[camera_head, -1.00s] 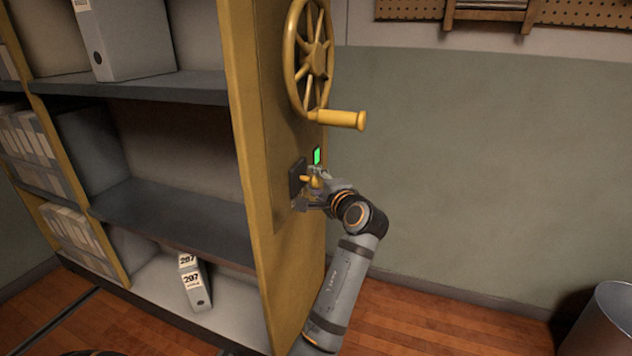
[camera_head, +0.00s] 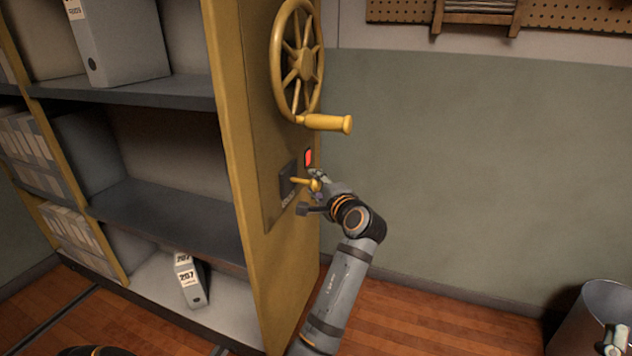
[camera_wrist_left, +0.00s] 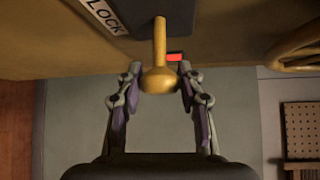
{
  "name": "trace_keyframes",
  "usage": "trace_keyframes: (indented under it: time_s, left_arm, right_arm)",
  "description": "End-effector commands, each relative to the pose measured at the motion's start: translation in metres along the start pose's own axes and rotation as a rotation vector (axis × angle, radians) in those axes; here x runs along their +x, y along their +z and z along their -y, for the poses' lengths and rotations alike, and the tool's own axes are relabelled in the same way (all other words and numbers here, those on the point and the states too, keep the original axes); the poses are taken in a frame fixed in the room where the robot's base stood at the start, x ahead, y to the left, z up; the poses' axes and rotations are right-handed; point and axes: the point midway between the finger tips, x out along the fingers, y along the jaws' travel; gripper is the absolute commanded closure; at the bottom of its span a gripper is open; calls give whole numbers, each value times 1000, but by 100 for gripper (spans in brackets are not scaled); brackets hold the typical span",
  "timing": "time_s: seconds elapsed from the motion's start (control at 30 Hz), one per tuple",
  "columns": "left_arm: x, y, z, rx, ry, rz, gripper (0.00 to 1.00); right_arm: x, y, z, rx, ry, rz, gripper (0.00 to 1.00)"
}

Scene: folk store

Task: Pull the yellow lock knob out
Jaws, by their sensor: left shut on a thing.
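The yellow lock knob (camera_head: 314,185) stands out from a dark plate (camera_head: 289,180) on the yellow end panel of the shelf unit. In the left wrist view the knob (camera_wrist_left: 159,80) shows its stem and flared end, beside a label reading LOCK (camera_wrist_left: 104,14). My left gripper (camera_head: 311,192) is at the knob. In the left wrist view its fingers (camera_wrist_left: 160,84) are on both sides of the flared end, shut on it. A small light (camera_head: 308,158) above the plate is red.
A yellow handwheel (camera_head: 298,62) with a crank handle (camera_head: 325,123) is above the knob. The shelf unit (camera_head: 236,170) holds binders, one of them (camera_head: 189,280) on the bottom shelf. A metal bin (camera_head: 590,315) stands at right. The floor between is clear.

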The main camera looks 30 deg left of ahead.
Motion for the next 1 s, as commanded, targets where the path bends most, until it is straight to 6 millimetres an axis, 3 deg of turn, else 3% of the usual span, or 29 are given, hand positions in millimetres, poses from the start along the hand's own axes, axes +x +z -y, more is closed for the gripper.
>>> trace_keyframes:
  time_s: [0.2,0.57,0.6,0.77,1.0]
  left_arm:
    - [0,0,0,1,1,0,100]
    - [0,-1,-2,1,4,-2,100]
    - [0,-1,-2,1,4,-2,60]
    - [0,-1,-2,0,3,-2,38]
    - [0,0,0,1,1,0,38]
  right_arm:
    - [-9,36,-1,11,6,159,8]
    - [-11,41,-1,12,6,181,8]
    - [-11,41,-1,12,6,181,8]
    - [-11,41,-1,12,6,180,8]
    - [-11,41,-1,12,6,179,8]
